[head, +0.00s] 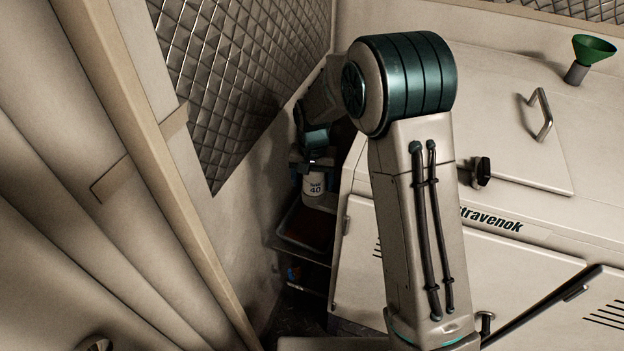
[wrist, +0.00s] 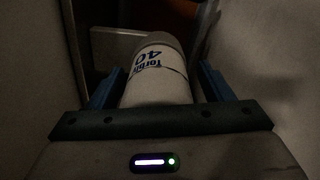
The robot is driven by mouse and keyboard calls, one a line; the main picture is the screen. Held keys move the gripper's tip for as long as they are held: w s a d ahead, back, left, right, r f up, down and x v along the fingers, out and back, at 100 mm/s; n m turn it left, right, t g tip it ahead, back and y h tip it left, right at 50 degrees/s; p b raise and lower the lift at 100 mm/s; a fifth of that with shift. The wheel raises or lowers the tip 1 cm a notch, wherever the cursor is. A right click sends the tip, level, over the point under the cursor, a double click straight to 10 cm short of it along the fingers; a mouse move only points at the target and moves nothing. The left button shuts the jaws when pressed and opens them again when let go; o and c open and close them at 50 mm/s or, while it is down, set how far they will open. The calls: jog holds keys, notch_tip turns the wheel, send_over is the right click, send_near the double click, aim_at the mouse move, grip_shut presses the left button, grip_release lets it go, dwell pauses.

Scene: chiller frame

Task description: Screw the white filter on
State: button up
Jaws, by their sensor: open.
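The white filter (head: 315,184) is a white cylinder with blue lettering and "40" on it, low in the narrow gap left of the chiller in the head view. It also shows in the wrist view (wrist: 156,80), between the two blue fingers of my gripper (wrist: 160,85). The fingers stand on either side of it, with a visible gap at each side. In the head view my gripper (head: 314,164) is at the filter, partly hidden by its own wrist. The filter's far end is dark, and I cannot tell what it touches there.
The chiller body (head: 520,245) stands right of the gap, with a lid handle (head: 543,114) and a green funnel (head: 594,48) on top. A quilted metal wall (head: 240,80) bounds the left. A tray (head: 300,243) lies below the filter. The gap is tight.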

jog(key=c, duration=1)
jog(key=m, duration=0.3)
jog(key=shift+a, duration=0.1)
jog(key=m, duration=0.4)
jog(key=shift+w+a+r+p, duration=0.1)
jog(key=shift+w+p, duration=0.05)
jog(key=shift+p, duration=0.15)
jog(key=m+p, duration=0.1)
jog(key=m, duration=0.4)
jog(key=shift+w+r+p, duration=0.1)
jog(key=shift+p, duration=0.25)
jog(key=shift+a+m+p, duration=0.1)
jog(key=shift+m+p, duration=0.3)
jog(key=shift+m, duration=1)
